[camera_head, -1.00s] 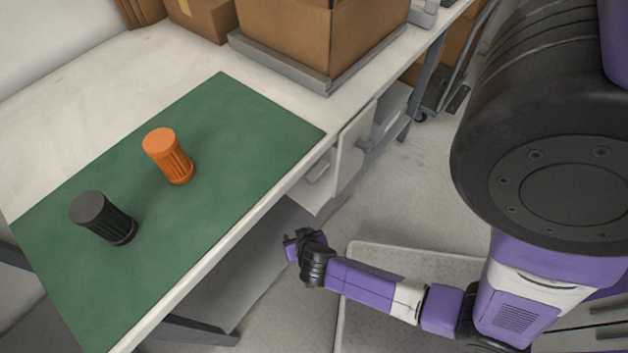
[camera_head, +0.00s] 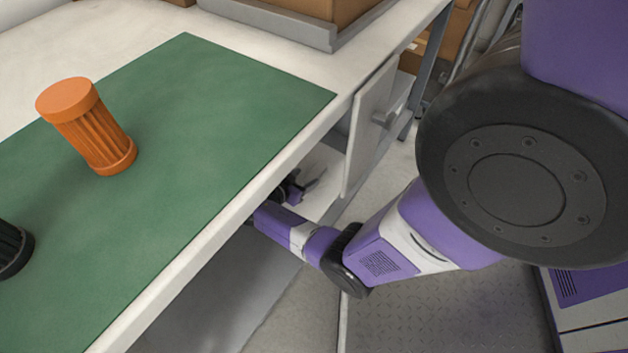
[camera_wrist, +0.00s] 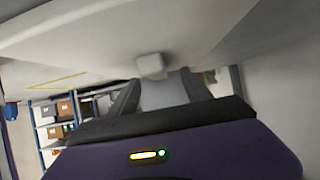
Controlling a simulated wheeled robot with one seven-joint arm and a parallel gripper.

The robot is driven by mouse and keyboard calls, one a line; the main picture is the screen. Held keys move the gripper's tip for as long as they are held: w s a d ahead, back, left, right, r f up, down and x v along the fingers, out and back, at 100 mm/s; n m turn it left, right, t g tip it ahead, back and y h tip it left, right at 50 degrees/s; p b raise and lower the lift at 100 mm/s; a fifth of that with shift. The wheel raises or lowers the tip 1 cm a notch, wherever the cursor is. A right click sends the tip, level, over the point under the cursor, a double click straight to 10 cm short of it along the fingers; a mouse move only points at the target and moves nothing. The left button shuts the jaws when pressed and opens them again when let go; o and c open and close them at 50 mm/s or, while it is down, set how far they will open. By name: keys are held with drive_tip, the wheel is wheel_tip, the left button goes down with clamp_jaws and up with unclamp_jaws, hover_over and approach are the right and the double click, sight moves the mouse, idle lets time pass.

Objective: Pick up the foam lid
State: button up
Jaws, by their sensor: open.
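I cannot make out a foam lid for certain in either view. My gripper (camera_head: 297,188) is just below the bench's front edge in the head view, beside a light panel (camera_head: 324,172) of the under-bench unit. In the wrist view my gripper (camera_wrist: 158,88) has its two dark fingers apart. A pale grey shape (camera_wrist: 162,92) and a small whitish block (camera_wrist: 150,65) show between and beyond them. I cannot tell what these are, or whether the fingers touch them.
An orange ribbed canister (camera_head: 88,128) and a cut-off black one (camera_head: 12,250) stand on a green mat (camera_head: 220,110). The bench edge (camera_head: 200,240) overhangs my forearm. A cabinet door with handle (camera_head: 385,118) is close right. Shelves with boxes (camera_wrist: 66,110) stand far off.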

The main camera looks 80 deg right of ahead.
sight(314, 173)
drive_tip(key=shift+s+r+b+x, duration=0.1)
drive_tip(key=shift+b+x, duration=0.15)
drive_tip(key=shift+x, duration=0.65)
drive_tip(key=shift+s+r+b+x, duration=0.15)
drive_tip(key=shift+b+x, duration=0.1)
drive_tip(key=shift+x, duration=0.7)
drive_tip(key=shift+s+r+b+x, duration=0.1)
drive_tip(key=shift+b+x, duration=0.15)
drive_tip(key=shift+x, duration=0.65)
clamp_jaws()
